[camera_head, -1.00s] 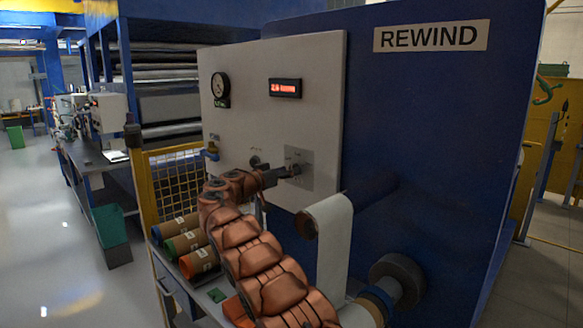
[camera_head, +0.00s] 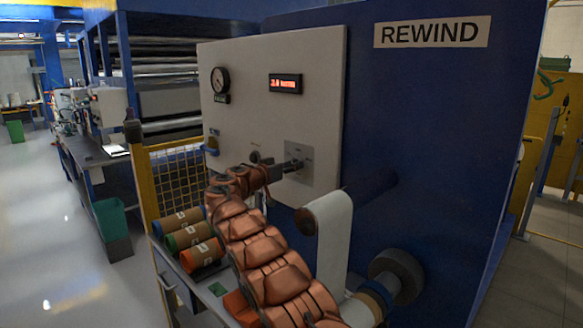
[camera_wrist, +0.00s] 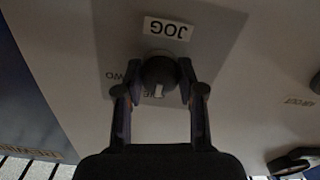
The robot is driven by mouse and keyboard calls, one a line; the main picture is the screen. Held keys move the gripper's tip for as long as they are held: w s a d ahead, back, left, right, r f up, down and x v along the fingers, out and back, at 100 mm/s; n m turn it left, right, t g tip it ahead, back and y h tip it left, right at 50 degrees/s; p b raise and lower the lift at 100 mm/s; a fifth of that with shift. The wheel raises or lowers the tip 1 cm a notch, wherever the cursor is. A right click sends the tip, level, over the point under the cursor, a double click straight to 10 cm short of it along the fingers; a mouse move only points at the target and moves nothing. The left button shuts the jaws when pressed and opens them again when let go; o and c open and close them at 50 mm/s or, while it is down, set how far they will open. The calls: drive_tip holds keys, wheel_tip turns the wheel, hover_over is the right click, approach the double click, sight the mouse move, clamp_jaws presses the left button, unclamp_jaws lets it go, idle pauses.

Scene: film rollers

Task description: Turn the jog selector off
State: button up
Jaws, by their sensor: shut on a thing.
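The jog selector (camera_wrist: 160,72) is a round black knob with a white mark on a grey plate (camera_wrist: 222,45). In the wrist view, a label reading JOG (camera_wrist: 167,28) appears upside down above it. The white mark points toward the bottom of that picture. My gripper (camera_wrist: 160,68) is shut on the knob, one finger on each side. Smaller lettering on the plate is partly hidden by the knob and fingers. In the head view my gripper (camera_head: 291,167) is at the plate (camera_head: 303,154) on the white panel; the knob is mostly hidden there.
The white panel (camera_head: 250,110) also carries a round gauge (camera_head: 220,80), a red display (camera_head: 286,84) and another dark control (camera_head: 258,158) just left of my gripper. A film roll (camera_head: 330,215) hangs below right. Several coloured cores (camera_head: 185,240) lie on a cart at lower left.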

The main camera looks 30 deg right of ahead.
drive_tip(key=shift+n, duration=0.3)
drive_tip(key=shift+f+n+b, duration=0.15)
drive_tip(key=shift+n+b, duration=0.45)
drive_tip(key=shift+n, duration=0.2)
drive_tip(key=n, duration=0.2)
drive_tip(key=shift+n, duration=0.4)
drive_tip(key=n, duration=0.3)
drive_tip(key=shift+r+n+p, duration=0.2)
drive_tip(key=shift+n+p, duration=0.55)
drive_tip(key=shift+n, duration=1.15)
drive_tip(key=o, duration=1.1)
drive_tip(key=shift+o, duration=0.2)
